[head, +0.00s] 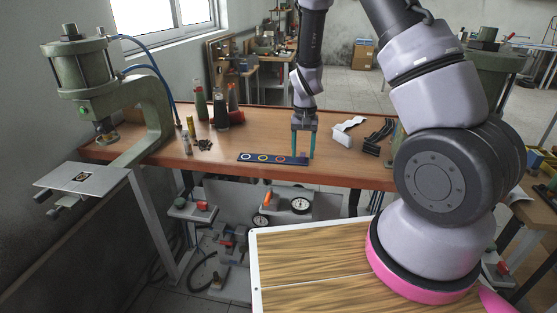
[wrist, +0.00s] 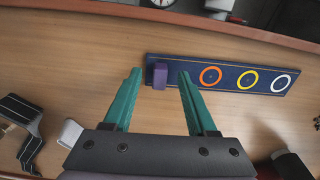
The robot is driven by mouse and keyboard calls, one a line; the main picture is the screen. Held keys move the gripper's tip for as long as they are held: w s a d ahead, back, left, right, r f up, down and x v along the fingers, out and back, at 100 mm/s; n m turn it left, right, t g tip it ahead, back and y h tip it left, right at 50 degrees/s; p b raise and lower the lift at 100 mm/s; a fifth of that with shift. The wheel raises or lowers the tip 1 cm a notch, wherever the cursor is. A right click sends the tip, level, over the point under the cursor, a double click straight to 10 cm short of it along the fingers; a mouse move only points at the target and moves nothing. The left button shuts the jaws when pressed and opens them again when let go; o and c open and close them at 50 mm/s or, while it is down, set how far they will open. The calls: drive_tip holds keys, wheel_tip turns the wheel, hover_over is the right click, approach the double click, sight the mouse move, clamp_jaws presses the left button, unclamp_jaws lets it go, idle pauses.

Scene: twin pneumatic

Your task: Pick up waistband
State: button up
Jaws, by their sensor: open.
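I cannot tell for sure which thing is the waistband. A small purple block (head: 303,156) is at the right end of a dark blue strip with coloured rings (head: 262,158), near the bench's front edge. The block also shows in the wrist view (wrist: 160,76), on the strip's left end. My gripper (head: 303,154) points down with its two green fingers open, one on each side of the block in the picture. In the wrist view (wrist: 159,82) the fingers are apart, with nothing held. A black strap-like piece (head: 378,135) lies right of my gripper.
A white piece (head: 345,131) lies between my gripper and the black one. Several bottles (head: 221,112) stand on the bench at left. A green press (head: 85,75) is at the far left. The wooden bench top (head: 262,128) is clear behind the strip.

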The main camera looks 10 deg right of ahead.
drive_tip(key=shift+f, duration=0.4)
clamp_jaws()
